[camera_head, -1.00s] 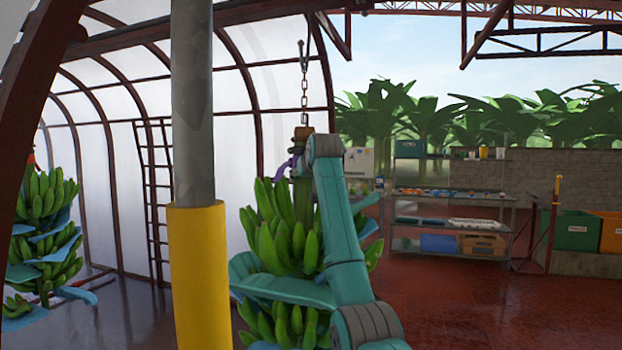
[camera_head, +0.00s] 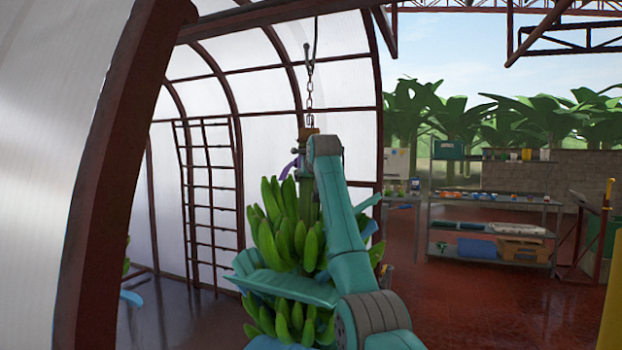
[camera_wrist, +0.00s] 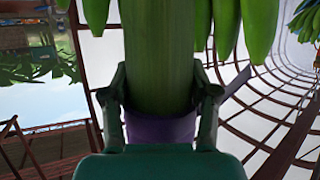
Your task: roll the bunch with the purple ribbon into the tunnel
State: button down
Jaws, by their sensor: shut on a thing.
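The green banana bunch (camera_head: 285,235) hangs from a chain (camera_head: 309,90), with blue sheets between its hands. A purple ribbon (camera_head: 289,170) shows at the top of its stem. In the wrist view, my gripper (camera_wrist: 160,88) is shut on the thick green stem (camera_wrist: 158,50), a finger on each side, with the purple ribbon (camera_wrist: 160,130) wrapped there. In the head view, my arm covers part of the bunch's right side. The tunnel (camera_head: 345,150) has pale translucent walls on dark red arched ribs and stands behind and left of the bunch.
A dark red rib (camera_head: 125,150) stands close on the left. A ladder-like frame (camera_head: 208,200) is at the tunnel wall. Another bunch (camera_head: 127,268) is mostly hidden behind the rib. Shelves (camera_head: 490,200) stand at the right, with open red floor (camera_head: 470,310) before them.

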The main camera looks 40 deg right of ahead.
jog(key=shift+d+f, duration=0.1)
jog(key=shift+c, duration=1.5)
grip_release()
jog(key=shift+w, duration=0.1)
jog(key=v, duration=1.2)
